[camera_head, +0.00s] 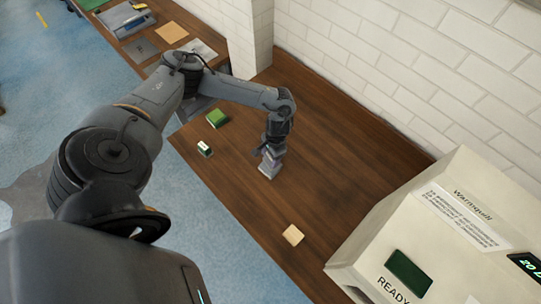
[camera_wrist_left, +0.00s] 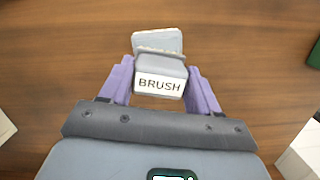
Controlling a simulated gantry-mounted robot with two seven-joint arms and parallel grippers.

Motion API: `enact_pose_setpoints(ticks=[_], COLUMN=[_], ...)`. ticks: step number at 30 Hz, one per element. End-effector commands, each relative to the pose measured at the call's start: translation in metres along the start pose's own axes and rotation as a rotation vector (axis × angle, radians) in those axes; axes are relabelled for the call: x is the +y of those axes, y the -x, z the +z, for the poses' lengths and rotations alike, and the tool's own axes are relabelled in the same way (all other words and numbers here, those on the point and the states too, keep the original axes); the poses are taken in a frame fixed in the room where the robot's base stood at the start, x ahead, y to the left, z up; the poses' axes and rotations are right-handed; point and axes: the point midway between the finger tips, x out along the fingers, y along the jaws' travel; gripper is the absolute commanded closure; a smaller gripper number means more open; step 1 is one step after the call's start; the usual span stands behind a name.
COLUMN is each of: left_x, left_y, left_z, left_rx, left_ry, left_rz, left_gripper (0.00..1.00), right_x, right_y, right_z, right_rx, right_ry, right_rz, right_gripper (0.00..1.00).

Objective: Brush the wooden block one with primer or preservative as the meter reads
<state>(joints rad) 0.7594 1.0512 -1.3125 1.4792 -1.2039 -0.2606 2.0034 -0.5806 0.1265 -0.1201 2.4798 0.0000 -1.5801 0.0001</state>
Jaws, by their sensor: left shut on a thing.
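My left gripper (camera_head: 271,150) is shut on a grey brush (camera_head: 269,169) over the wooden table. In the left wrist view, the purple fingers of the left gripper (camera_wrist_left: 160,88) clasp the brush (camera_wrist_left: 160,72) from both sides; its white label reads BRUSH. A pale wooden block (camera_head: 293,235) lies on the table, apart from the brush and nearer the front; I cannot tell its number. A cream meter-like machine (camera_head: 450,235) stands at the right, marked Warmquill and READY; its dark display (camera_head: 527,264) is cut off and starts with 20. My right gripper is not in view.
A green item (camera_head: 217,118) and a small green and white item (camera_head: 204,149) sit on the table (camera_head: 340,160) left of the brush. A white brick wall (camera_head: 380,65) bounds the back. Farther off, another table holds flat boards (camera_head: 172,32).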

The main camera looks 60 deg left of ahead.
Motion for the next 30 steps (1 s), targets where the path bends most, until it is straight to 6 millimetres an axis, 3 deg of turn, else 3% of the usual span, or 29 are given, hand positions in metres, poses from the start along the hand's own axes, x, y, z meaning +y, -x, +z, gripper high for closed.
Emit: enact_pose_setpoints(ticks=[30], left_x=[0.0000], left_y=[-0.0055], left_z=[-0.0006], left_rx=[-0.001], left_ry=[0.000], left_rz=[0.000], left_gripper=[0.63], right_x=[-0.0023], right_y=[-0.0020], right_z=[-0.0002], right_rx=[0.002], right_ry=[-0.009], right_rz=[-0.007], right_gripper=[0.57])
